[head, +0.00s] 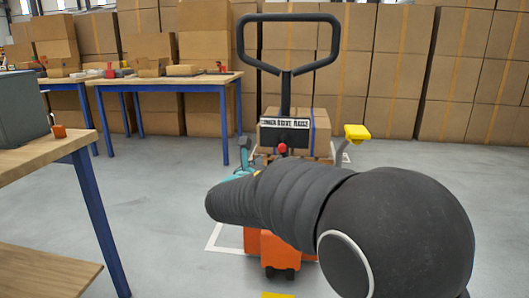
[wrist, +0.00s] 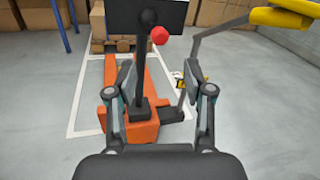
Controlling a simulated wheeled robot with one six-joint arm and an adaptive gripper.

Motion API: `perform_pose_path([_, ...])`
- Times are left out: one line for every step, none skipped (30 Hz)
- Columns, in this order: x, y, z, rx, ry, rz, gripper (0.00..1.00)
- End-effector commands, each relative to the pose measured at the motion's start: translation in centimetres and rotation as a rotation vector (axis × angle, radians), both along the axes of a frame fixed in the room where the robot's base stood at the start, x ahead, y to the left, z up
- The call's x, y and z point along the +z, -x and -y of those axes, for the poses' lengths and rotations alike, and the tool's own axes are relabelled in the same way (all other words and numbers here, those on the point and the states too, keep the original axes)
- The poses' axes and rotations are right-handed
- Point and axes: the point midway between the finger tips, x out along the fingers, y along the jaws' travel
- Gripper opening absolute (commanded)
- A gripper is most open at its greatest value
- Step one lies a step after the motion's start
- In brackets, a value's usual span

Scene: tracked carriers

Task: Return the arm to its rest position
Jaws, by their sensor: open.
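My arm, dark and ribbed, reaches forward across the lower right of the head view and hides most of my gripper there. In the wrist view my gripper (wrist: 157,72) is open, its two grey fingers apart with nothing between them. Beyond the fingers stands an orange pallet jack (wrist: 145,131), which the head view also shows partly behind my arm (head: 262,246). Its black loop handle (head: 286,70) rises upright. A red knob (wrist: 159,35) is on the jack's column, past the fingertips; I see no contact with it.
A yellow-topped post (head: 357,133) stands right of the jack. Boxes (head: 299,132) sit on a pallet behind it. A workbench (head: 45,155) is close at left, another table (head: 165,80) farther back. Stacked cartons (head: 390,70) line the back. Floor at right is clear.

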Motion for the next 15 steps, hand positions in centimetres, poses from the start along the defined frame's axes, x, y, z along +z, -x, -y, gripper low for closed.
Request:
perform_pose_path([-0.6, 0.1, 0.3, -0.015, -0.068, 0.004, 0.52])
perform_pose_path([-1.3, 0.3, 0.6, -0.03, -0.124, 0.002, 0.52])
perform_pose_path([-2.6, 0.7, 1.0, -0.057, -0.203, -0.005, 0.52])
perform_pose_path([-3.6, 1.1, 1.4, -0.081, -0.261, -0.014, 0.52])
perform_pose_path([-4.7, 1.6, 1.8, -0.107, -0.319, -0.022, 0.52])
perform_pose_path([-6.1, 2.3, 2.3, -0.146, -0.398, -0.032, 0.52])
perform_pose_path([-7.0, 2.9, 2.6, -0.175, -0.458, -0.038, 0.52])
perform_pose_path([-7.9, 3.7, 3.1, -0.209, -0.52, -0.041, 0.52])
perform_pose_path([-8.9, 4.8, 3.7, -0.257, -0.605, -0.043, 0.52])
perform_pose_path([-9.5, 5.7, 4.3, -0.298, -0.672, -0.041, 0.52])
perform_pose_path([-10.1, 6.7, 4.9, -0.343, -0.739, -0.039, 0.52])
perform_pose_path([-10.8, 8.1, 5.7, -0.404, -0.829, -0.032, 0.52])
perform_pose_path([-11.3, 9.2, 6.3, -0.454, -0.898, -0.024, 0.52])
perform_pose_path([-11.7, 10.3, 6.9, -0.504, -0.967, -0.014, 0.52])
perform_pose_path([-12.2, 11.9, 7.7, -0.573, -1.057, 0.001, 0.52])
